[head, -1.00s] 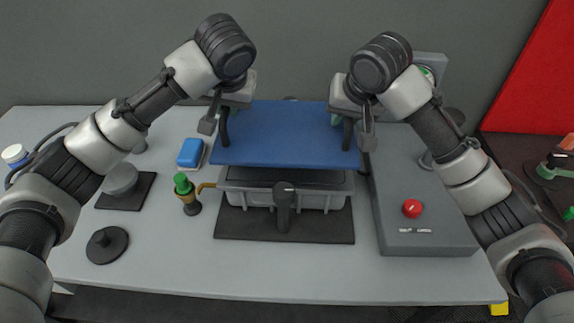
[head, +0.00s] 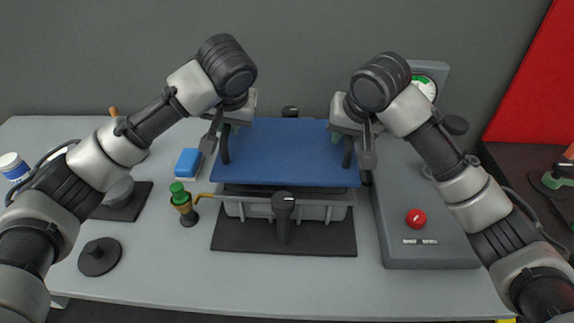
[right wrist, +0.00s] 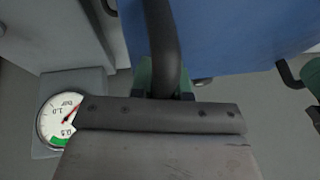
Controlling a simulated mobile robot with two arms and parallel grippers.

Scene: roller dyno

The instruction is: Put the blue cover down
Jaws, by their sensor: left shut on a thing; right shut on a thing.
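The blue cover (head: 288,155) is a flat blue panel held level above the grey tub (head: 318,210), with its front edge over the tub's dark top. Whether it touches the tub is hidden. My left gripper (head: 232,130) is shut on the black handle (head: 225,148) at the cover's left side. My right gripper (head: 340,136) is shut on the black handle (head: 348,152) at its right side. In the right wrist view, the handle (right wrist: 162,45) runs into the jaws beside the cover (right wrist: 225,35).
A grey console (head: 425,252) with a red button (head: 416,218) stands close on the right. The front table strip is clear.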

